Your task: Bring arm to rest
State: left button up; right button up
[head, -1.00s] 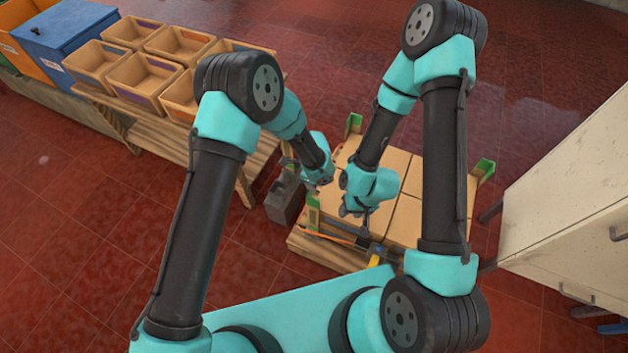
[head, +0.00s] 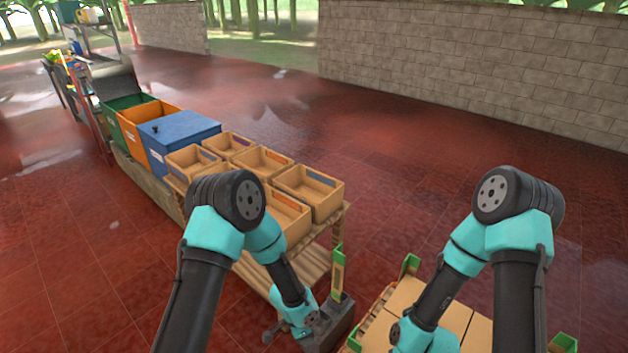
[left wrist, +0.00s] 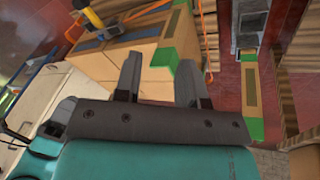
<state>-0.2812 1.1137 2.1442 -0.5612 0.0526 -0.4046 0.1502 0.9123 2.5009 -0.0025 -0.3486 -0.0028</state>
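My left gripper (head: 284,331) hangs low at the end of the turquoise and black left arm, beside a dark grey box near the bench end. In the left wrist view its two dark fingers (left wrist: 157,78) stand apart with nothing between them. A cardboard carton with green corner pieces (left wrist: 150,70) shows beyond the fingers. My right arm reaches down over the cartons at the lower right of the head view. Its gripper lies below the picture edge.
A wooden bench (head: 325,232) carries several open crates (head: 308,190), a blue lidded box (head: 180,134) and an orange bin (head: 148,128). Cartons (head: 402,297) with green corner posts stand at lower right. The grey box (head: 335,325) is close to my left gripper. Red floor is open behind.

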pick_arm(q)
jog(key=s+a+r+n+t, duration=0.1)
jog(key=s+a+n, duration=0.4)
jog(key=a+n, duration=0.3)
jog(key=s+a+r+n+t, duration=0.1)
jog(key=s+a+n, duration=0.5)
jog(key=a, duration=0.6)
jog(key=shift+a+r+n+h, duration=0.2)
jog(key=shift+n+h, duration=0.1)
jog(key=shift+n, duration=0.9)
